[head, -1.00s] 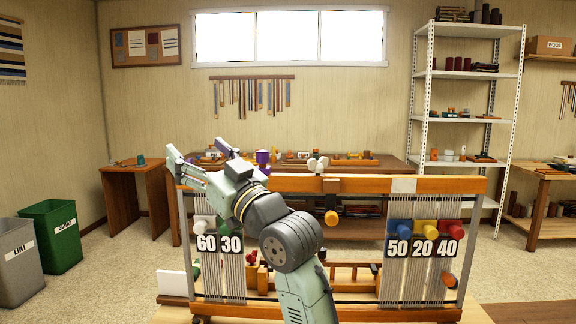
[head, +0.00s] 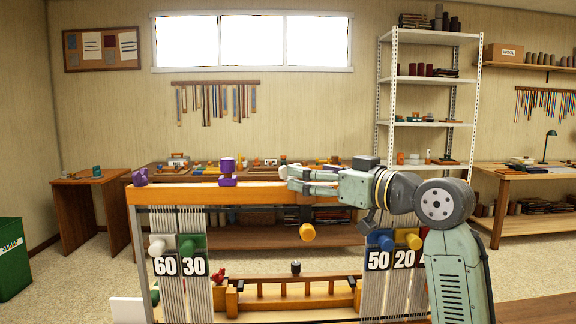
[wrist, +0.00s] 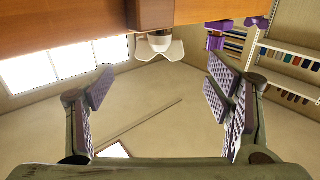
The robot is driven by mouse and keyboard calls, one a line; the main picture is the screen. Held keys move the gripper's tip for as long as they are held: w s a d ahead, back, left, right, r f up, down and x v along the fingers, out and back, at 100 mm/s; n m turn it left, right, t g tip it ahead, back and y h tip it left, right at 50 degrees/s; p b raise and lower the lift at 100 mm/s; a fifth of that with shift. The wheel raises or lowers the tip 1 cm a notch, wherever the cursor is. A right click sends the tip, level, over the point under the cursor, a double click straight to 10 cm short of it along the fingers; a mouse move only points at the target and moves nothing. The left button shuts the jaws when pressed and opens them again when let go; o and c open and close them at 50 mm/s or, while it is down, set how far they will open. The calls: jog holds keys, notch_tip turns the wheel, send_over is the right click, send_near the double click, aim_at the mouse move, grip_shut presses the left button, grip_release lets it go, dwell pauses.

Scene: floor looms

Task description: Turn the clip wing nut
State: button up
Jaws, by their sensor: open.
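The white wing nut (wrist: 161,45) shows in the wrist view with two spread wings, under a brown block of the clip (wrist: 150,14) on the orange beam. It lies ahead of my gripper (wrist: 160,84), between the lines of the two fingers and apart from both pads. My gripper is open and empty. In the head view my gripper (head: 291,180) reaches in from the right above the beam (head: 265,192). A bit of the white wing nut (head: 283,172) shows just left of the fingertips. The fingers hide part of the clip (head: 306,198), which has an orange knob (head: 308,232) below.
Purple clamps (head: 228,174) stand on the beam to the left. A low wooden rack (head: 292,290) stands below.

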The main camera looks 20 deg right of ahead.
jog(key=p+x, duration=0.1)
jog(key=x, duration=0.6)
jog(key=shift+p, duration=0.4)
jog(key=shift+c, duration=0.5)
jog(key=c, duration=1.1)
